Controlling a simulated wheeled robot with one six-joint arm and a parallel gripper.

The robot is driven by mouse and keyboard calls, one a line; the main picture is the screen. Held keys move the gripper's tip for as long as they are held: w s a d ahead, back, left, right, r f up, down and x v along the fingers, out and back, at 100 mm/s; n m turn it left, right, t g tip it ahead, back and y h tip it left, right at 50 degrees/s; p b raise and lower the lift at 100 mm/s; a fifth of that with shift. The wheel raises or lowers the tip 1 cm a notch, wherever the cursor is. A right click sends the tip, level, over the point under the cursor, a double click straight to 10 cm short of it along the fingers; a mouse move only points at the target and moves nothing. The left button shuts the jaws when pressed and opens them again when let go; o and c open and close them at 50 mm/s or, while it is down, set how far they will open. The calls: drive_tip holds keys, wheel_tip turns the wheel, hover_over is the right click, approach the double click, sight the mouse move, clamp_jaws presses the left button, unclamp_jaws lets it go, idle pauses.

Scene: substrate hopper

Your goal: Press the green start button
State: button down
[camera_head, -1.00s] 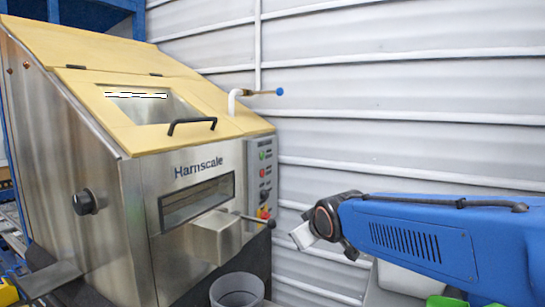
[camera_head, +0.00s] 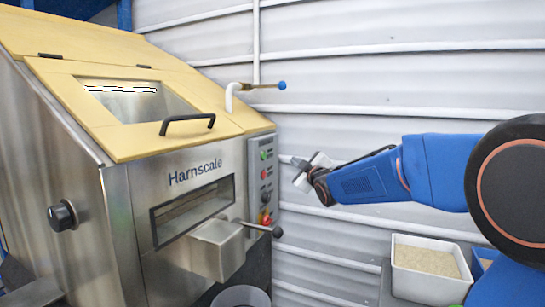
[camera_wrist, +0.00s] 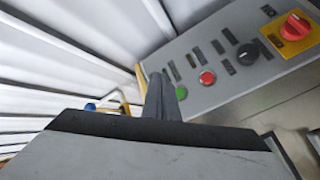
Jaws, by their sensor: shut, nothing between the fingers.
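The green start button (camera_head: 263,155) is on the grey control panel (camera_head: 255,204) at the right edge of the hopper's front. It also shows in the wrist view (camera_wrist: 181,93), just right of my fingers. A red button (camera_wrist: 207,77) sits beside it. My gripper (camera_head: 285,159) is shut and empty, its fingertips just right of the panel in the head view, level with the green button. In the wrist view the shut fingers (camera_wrist: 161,76) point toward the panel. The fingertips look apart from the button, but the exact gap is unclear.
A red rotary switch on a yellow plate (camera_wrist: 290,30) and a black knob (camera_wrist: 247,54) share the panel. A lever with a black ball (camera_head: 277,231) sticks out below. A pipe with a blue-ended handle (camera_head: 282,85) is above. A white bin (camera_head: 396,268) stands lower right.

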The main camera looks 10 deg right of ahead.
sight(264, 156)
drive_tip(key=shift+w+d+r, duration=0.15)
drive_tip(key=shift+w+r, duration=0.05)
drive_tip(key=shift+w, duration=0.3)
drive_tip(key=w+a, duration=0.5)
drive_tip(key=a, duration=0.2)
idle(0.5)
drive_tip(key=shift+w+a, duration=0.15)
drive_tip(key=shift+a, duration=0.05)
idle(1.8)
drive_tip(key=shift+w+a, duration=0.2)
drive_tip(key=shift+a, duration=0.05)
